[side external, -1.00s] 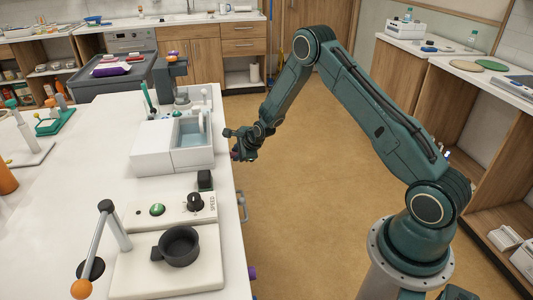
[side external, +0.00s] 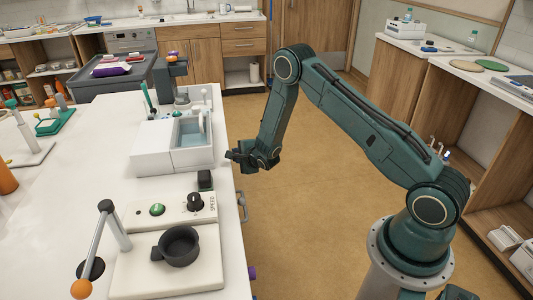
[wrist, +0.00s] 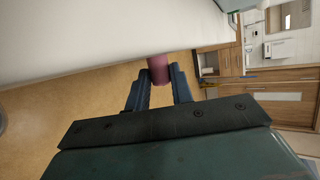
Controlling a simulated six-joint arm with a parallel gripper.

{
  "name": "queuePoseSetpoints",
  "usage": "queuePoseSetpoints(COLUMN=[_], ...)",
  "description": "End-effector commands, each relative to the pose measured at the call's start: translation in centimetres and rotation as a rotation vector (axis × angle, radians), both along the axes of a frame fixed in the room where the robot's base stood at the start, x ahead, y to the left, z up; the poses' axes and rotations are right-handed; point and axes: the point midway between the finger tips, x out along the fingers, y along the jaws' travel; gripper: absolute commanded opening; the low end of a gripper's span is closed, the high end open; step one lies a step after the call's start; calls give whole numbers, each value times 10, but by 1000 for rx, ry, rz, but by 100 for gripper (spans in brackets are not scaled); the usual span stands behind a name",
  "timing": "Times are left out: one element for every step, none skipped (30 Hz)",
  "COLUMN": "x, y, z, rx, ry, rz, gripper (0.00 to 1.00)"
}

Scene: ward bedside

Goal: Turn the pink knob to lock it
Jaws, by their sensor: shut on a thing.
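The pink knob (wrist: 158,67) shows in the wrist view as a short dusky-pink cylinder at the edge of the white counter. My gripper (wrist: 161,74) is shut on it, with one dark blue finger on each side. In the side external view my gripper (side external: 234,157) reaches the counter's right side, beside the white basin unit. There the pink knob is hidden by the gripper. The knob's turn angle and any lock mark cannot be made out.
The white counter (side external: 70,220) carries a basin unit (side external: 153,147), a control box with a black dial (side external: 195,201), a dark pan (side external: 180,246) and an orange-tipped lever (side external: 81,289). A purple piece (side external: 252,272) sticks out lower on the counter's side. The floor to the right is clear.

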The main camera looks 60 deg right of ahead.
Motion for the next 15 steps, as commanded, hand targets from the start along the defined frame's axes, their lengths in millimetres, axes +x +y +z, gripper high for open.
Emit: queuePoseSetpoints(x=[0,0,0,0,0,0,0,0,0,0,0,0,0,0,0], y=[0,0,0,0,0,0,0,0,0,0,0,0,0,0,0], z=[0,0,0,0,0,0,0,0,0,0,0,0,0,0,0], rx=[-2,-3,-3,-4,-4,-4,-4,-4,-2,-2,-2,-2,-2,-2,-2], ry=[-1,-2,-3,-3,-3,-3,-3,-3,-2,-2,-2,-2,-2,-2,-2], rz=[0,0,0,-1,-1,-1,-1,-1,-1,-1,-1,-1,-1,-1,-1], gripper=[0,0,0,0,0,0,0,0,0,0,0,29,34,40,45])
